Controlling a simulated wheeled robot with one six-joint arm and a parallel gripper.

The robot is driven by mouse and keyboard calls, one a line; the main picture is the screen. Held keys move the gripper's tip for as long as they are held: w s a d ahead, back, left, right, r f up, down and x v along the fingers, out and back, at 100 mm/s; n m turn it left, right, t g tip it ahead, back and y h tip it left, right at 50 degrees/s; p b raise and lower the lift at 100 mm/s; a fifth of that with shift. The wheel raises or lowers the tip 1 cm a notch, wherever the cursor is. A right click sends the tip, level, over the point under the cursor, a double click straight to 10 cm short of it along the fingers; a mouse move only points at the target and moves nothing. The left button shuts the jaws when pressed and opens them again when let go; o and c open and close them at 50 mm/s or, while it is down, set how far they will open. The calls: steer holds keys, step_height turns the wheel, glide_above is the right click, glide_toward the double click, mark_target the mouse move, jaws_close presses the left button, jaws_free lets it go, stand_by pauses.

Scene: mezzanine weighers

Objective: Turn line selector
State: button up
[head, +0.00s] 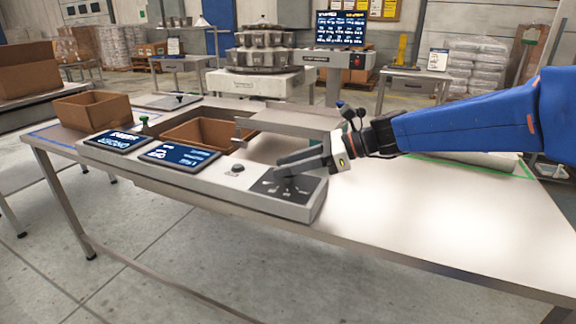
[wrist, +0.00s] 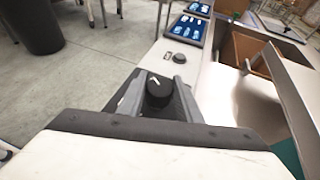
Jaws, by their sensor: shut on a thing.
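The line selector is a black round knob (wrist: 158,92) with a white pointer mark, seen in the wrist view between my fingers. It sits on a dark dial plate (head: 305,188) with white markings at the right end of the grey control panel (head: 226,182). My gripper (head: 283,165) reaches in from the right and is shut on the knob; it also shows in the wrist view (wrist: 157,95). In the head view the fingers hide most of the knob. In the wrist view the pointer mark slants, but the position it marks cannot be read.
A smaller black knob (head: 238,169) and two blue screens (head: 180,154) sit left on the panel. Behind are a brown bin (head: 196,133) and a raised metal plate (head: 292,123) close to my wrist. The right of the table (head: 430,215) is clear.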

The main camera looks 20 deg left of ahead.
steer(key=n+g+h, duration=0.1)
steer(key=n+g, duration=0.2)
steer(key=n+g+h, duration=0.2)
steer(key=n+g, duration=0.1)
steer(key=shift+w+a+n+g, duration=0.1)
steer(key=shift+w+n+g, duration=0.05)
steer(key=shift+n+g, duration=0.15)
steer(key=n+g+h, duration=0.3)
steer(key=n+h, duration=0.1)
steer(key=h, duration=0.1)
steer(key=shift+n, duration=0.4)
steer(key=shift+h, duration=0.3)
steer(key=o, duration=1)
steer(key=shift+o, duration=0.2)
